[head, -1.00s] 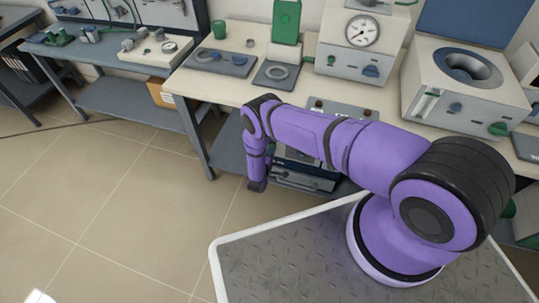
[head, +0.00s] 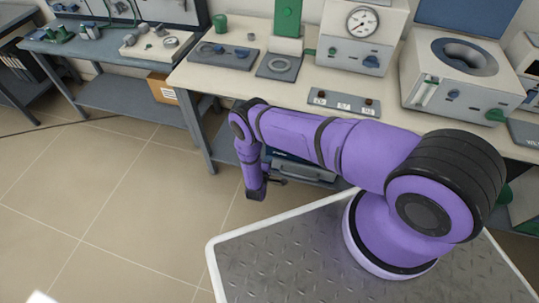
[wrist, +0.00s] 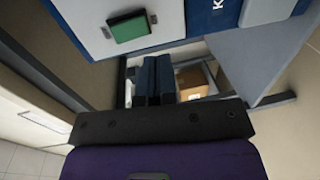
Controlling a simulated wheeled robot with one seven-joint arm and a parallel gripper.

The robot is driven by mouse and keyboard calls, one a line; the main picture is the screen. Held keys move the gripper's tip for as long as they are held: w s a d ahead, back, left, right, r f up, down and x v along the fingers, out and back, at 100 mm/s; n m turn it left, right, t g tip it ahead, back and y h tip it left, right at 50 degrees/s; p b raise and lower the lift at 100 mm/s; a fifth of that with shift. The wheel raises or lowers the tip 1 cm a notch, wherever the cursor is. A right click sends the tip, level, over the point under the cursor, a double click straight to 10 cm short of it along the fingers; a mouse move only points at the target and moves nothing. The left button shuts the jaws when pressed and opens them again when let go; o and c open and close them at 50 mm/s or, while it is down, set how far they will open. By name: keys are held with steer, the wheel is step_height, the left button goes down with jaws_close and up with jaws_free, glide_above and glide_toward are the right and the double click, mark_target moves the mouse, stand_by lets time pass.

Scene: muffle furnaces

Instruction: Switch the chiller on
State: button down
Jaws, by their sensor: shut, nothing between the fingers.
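In the wrist view a pale cabinet with a blue panel and white lettering, likely the chiller (wrist: 88,13), fills the upper part. A green raised block, likely its switch (wrist: 127,27), sits on the pale face. My gripper (wrist: 160,62) is shut and empty, its dark fingers side by side, below and right of the green block and apart from it in the picture. In the head view my gripper (head: 281,181) is low in front of the bench. A unit under the bench (head: 312,172) is mostly hidden by my arm, and its switch cannot be made out.
The long bench (head: 300,85) carries a dial unit (head: 350,45), a furnace with a round opening (head: 462,80) and a knobbed strip (head: 343,103). A cardboard box (head: 163,88) is at the left, under the benches. The tiled floor left of my arm is clear.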

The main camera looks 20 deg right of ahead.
steer(key=s+a, duration=0.2)
steer(key=s, duration=0.1)
steer(key=s+a, duration=0.1)
steer(key=shift+s+a+f, duration=0.15)
steer(key=shift+s+f, duration=0.15)
steer(key=shift+f, duration=0.1)
